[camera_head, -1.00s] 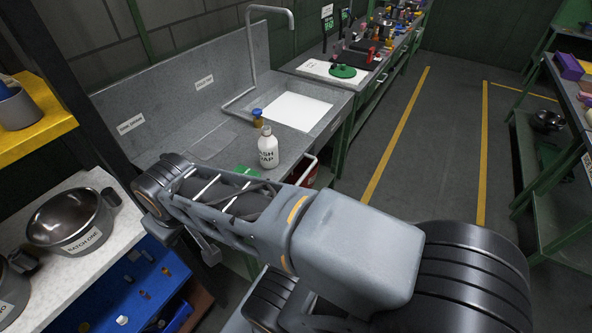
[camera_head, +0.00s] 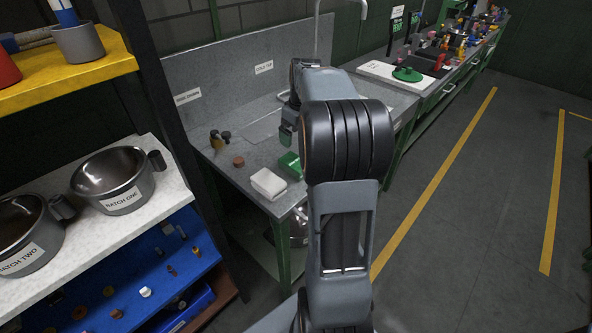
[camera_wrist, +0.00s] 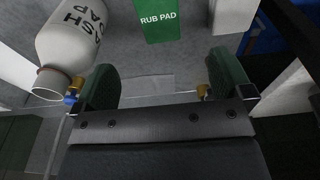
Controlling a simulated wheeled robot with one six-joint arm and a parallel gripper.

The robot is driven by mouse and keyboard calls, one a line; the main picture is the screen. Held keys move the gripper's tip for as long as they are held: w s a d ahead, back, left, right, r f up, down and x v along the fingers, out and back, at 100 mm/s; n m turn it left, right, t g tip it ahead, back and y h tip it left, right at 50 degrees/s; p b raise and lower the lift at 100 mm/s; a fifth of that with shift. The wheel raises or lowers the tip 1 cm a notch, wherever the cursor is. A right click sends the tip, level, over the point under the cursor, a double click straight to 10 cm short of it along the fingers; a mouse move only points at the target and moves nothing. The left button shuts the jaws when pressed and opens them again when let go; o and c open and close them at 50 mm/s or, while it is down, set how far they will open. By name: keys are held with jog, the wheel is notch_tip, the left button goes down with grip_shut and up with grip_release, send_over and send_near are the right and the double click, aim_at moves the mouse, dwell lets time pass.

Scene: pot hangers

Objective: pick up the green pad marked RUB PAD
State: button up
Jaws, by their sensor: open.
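The green pad (camera_wrist: 158,20) marked RUB PAD is at the top middle of the wrist view, cut off by the frame edge. It lies beyond my fingertips and roughly in line with the gap between them. In the head view the pad (camera_head: 290,165) lies on the grey counter, partly hidden by my arm. My gripper (camera_wrist: 165,80) is open and empty, its two dark green fingers spread apart. In the head view my arm hides most of the gripper.
A white bottle (camera_wrist: 72,40) stands close beside the left finger in the wrist view. A white block (camera_head: 268,183) lies next to the pad, near the counter's front edge. A small brown piece (camera_head: 238,161) sits farther left. Metal pots (camera_head: 115,180) stand on the left shelf.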

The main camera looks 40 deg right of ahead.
aim_at(295, 161)
jog(key=f, duration=0.4)
jog(key=w+f, duration=0.1)
jog(key=f, duration=0.8)
jog(key=shift+w+f, duration=0.1)
jog(key=shift+w, duration=0.3)
jog(key=shift+c, duration=0.5)
jog(key=c, duration=0.9)
